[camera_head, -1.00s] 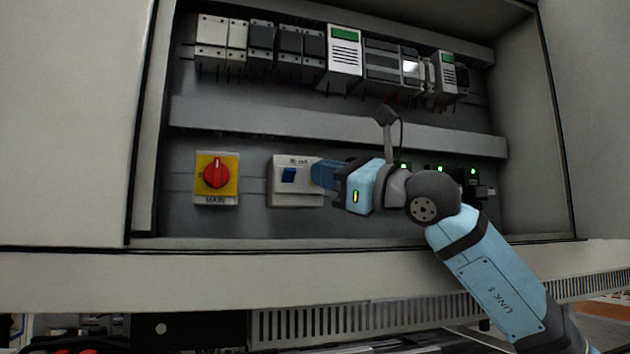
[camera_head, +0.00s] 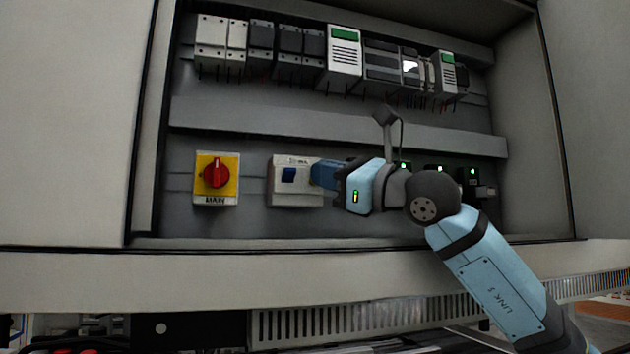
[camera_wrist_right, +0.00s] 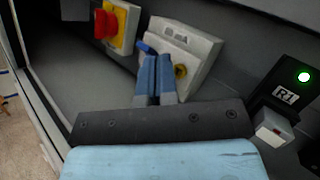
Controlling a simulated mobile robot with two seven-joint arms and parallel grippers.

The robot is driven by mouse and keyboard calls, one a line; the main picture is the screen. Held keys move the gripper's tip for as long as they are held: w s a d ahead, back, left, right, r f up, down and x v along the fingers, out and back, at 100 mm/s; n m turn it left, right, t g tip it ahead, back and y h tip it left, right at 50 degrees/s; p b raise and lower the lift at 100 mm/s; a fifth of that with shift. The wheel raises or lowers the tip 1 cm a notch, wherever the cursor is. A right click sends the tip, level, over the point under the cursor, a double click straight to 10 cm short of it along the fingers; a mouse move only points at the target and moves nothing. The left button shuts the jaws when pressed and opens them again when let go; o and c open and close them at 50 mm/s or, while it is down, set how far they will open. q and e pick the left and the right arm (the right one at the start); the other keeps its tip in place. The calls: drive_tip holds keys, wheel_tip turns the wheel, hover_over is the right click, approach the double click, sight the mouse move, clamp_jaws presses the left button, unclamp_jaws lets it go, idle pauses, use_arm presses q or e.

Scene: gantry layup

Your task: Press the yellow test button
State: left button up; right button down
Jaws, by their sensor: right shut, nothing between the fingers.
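The unit also shows in the right wrist view (camera_wrist_right: 200,50). My right gripper (camera_head: 318,173) is shut and empty, its blue fingertips at the right part of the unit, hiding the button in the head view. In the right wrist view the fingertips (camera_wrist_right: 157,60) are side by side, just left of the button. I cannot tell whether they touch the unit. My left gripper is not in view.
A red rotary main switch (camera_head: 216,174) on a yellow plate is left of the unit. Modules with green lights (camera_head: 440,169) are to the right; one relay is marked R1 (camera_wrist_right: 286,97). A grey duct (camera_head: 260,122) runs above. The cabinet's lower lip (camera_head: 200,244) lies below.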

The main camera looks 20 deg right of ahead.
idle(0.4)
drive_tip(key=shift+w, duration=0.45)
drive_tip(key=shift+w, duration=0.15)
idle(0.3)
drive_tip(key=shift+w+r, duration=0.1)
drive_tip(key=shift+w, duration=0.05)
idle(1.0)
drive_tip(key=shift+b, duration=0.35)
drive_tip(key=shift+s+a+f+b, duration=0.1)
drive_tip(key=shift+s+f+b, duration=0.25)
drive_tip(key=shift+b, duration=0.35)
drive_tip(key=shift+s+r, duration=0.1)
drive_tip(key=shift+s, duration=0.05)
